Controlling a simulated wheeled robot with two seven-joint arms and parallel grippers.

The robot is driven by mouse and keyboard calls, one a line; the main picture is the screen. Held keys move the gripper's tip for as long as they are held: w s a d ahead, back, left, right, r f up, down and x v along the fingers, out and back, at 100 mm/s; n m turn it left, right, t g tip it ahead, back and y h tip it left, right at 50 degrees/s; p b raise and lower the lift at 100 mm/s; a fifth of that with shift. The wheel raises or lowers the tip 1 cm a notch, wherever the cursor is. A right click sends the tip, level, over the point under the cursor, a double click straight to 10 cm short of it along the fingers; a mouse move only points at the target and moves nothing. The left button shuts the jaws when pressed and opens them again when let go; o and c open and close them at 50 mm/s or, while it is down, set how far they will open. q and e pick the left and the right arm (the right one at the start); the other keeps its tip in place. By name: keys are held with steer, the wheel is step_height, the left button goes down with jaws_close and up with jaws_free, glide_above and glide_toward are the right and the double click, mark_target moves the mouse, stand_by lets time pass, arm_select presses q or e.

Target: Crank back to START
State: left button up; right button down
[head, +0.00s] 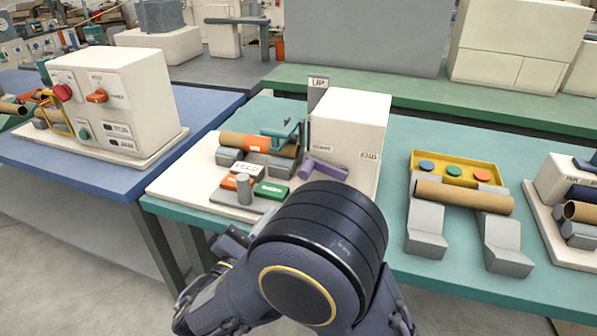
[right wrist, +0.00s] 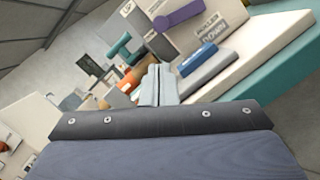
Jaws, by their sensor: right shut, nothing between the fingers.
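The winder is a white box (head: 348,130) on a pale base, with an END label on its lower right. A purple crank (head: 323,170) lies low across its front-left face; in the right wrist view the purple crank (right wrist: 178,14) is at the top. A brown tube (head: 240,141) with an orange band rests on grey blocks, under a teal part (head: 285,132). My right gripper (right wrist: 159,68) is shut and empty, apart from the crank. In the head view it is largely hidden near my dark arm. My left gripper is not in view.
Green (head: 271,190) and orange buttons and a grey post (head: 243,188) stand at the winder's front. A yellow tray (head: 455,168) and a tube on grey stands (head: 427,225) are to the right. A white control box (head: 112,92) stands on the blue table at left.

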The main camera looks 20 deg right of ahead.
steer(key=x, duration=1)
steer(key=shift+s+d+r+m, duration=0.15)
steer(key=shift+r+m, duration=0.35)
steer(key=shift+r, duration=0.15)
